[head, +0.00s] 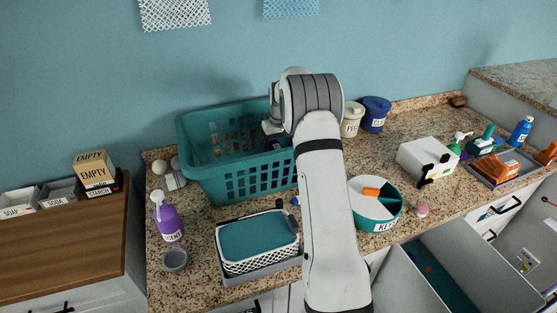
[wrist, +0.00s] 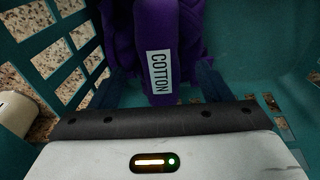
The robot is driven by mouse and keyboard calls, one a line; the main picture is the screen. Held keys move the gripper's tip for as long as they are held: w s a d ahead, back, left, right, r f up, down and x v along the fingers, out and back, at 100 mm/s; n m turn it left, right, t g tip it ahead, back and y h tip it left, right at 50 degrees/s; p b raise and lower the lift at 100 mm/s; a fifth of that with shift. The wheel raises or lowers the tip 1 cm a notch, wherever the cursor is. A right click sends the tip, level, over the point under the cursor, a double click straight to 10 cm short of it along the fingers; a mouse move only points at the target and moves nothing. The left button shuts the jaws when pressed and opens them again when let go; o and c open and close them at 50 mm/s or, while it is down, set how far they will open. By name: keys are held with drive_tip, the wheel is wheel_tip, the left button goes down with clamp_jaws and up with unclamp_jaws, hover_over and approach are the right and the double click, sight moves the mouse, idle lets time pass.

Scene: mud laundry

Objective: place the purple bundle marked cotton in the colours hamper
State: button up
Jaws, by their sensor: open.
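The purple bundle (wrist: 185,35) shows in the wrist view with a white label reading COTTON. It lies inside a teal slatted basket (head: 200,165), whose walls also surround it in the wrist view (wrist: 255,50). I see no marking that names this basket as the colours hamper. My gripper (wrist: 163,88) is open inside the basket, with one dark finger on each side of the bundle's near part. I cannot tell whether the fingers touch it. In the head view, a little purple shows beside my gripper (head: 272,128); my arm hides the basket's right end.
A smaller teal-topped basket (head: 258,262) stands in front. A purple spray bottle (head: 168,218) and a grey cup (head: 176,260) are at left. A round KEYS tray (head: 375,210) and a white box (head: 427,160) are at right. A drawer (head: 440,275) is open below the counter.

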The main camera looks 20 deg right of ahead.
drive_tip(key=shift+w+f, duration=0.1)
drive_tip(key=shift+f, duration=0.7)
drive_tip(key=shift+f, duration=0.25)
drive_tip(key=shift+c, duration=0.4)
clamp_jaws()
drive_tip(key=shift+r, duration=0.35)
wheel_tip(320, 180, up, 24)
drive_tip(key=p, duration=0.5)
wheel_tip(320, 180, down, 16)
drive_tip(key=b, duration=0.8)
drive_tip(key=shift+r+b, duration=0.25)
drive_tip(key=shift+b, duration=0.1)
drive_tip(key=shift+r, duration=0.1)
